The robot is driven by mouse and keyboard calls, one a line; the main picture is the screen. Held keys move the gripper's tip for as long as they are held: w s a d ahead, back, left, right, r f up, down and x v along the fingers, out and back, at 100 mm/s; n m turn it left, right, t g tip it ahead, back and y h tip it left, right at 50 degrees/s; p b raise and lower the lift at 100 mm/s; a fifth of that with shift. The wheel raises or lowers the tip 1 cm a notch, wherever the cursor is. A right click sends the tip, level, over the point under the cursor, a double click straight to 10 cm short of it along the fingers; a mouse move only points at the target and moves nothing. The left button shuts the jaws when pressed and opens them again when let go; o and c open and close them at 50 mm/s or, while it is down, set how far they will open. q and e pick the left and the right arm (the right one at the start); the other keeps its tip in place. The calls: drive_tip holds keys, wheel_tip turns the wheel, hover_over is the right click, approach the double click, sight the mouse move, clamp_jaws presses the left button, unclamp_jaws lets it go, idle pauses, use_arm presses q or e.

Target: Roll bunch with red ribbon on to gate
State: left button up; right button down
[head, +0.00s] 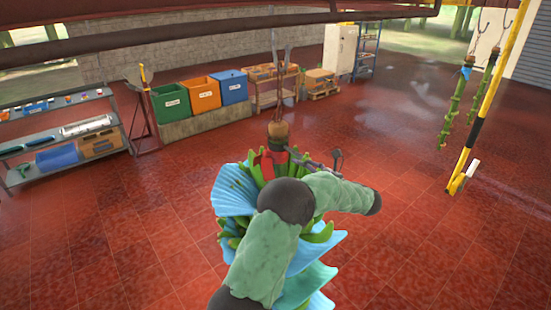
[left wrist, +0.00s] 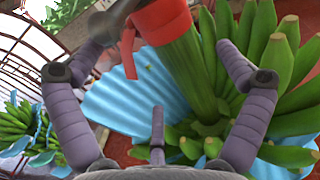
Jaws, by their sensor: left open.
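The bunch with the red ribbon hangs upright in the middle of the head view, with green fruit and blue sheets (head: 235,195). Its red ribbon (head: 272,163) is tied around the stem below a brown top (head: 277,132). In the left wrist view the ribbon (left wrist: 160,18) and green stem (left wrist: 192,70) lie ahead between the fingers. My left gripper (head: 322,162) is open beside the stem, to the right of the ribbon; it also shows in the left wrist view (left wrist: 172,40). I cannot tell whether a finger touches the stem. A yellow-and-black striped post (head: 490,90), perhaps part of the gate, stands at right.
Overhead rails (head: 200,30) cross the top. Two bare green stems (head: 453,100) hang near the striped post. Another bunch (left wrist: 18,125) shows at left in the left wrist view. Bins (head: 202,95) and a shelf (head: 65,140) stand behind left. The red tiled floor is clear at right.

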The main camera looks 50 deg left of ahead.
sight(282, 162)
use_arm(q)
drive_tip(key=a, duration=0.3)
drive_tip(key=s+a+p, duration=0.1)
drive_tip(key=a, duration=0.2)
drive_tip(key=s+a, duration=0.1)
drive_tip(key=a, duration=0.2)
drive_tip(key=shift+a+p, duration=0.3)
drive_tip(key=shift+p, duration=0.1)
drive_tip(key=shift+d, duration=0.1)
drive_tip(key=c, duration=1.6)
drive_tip(key=shift+c, duration=0.2)
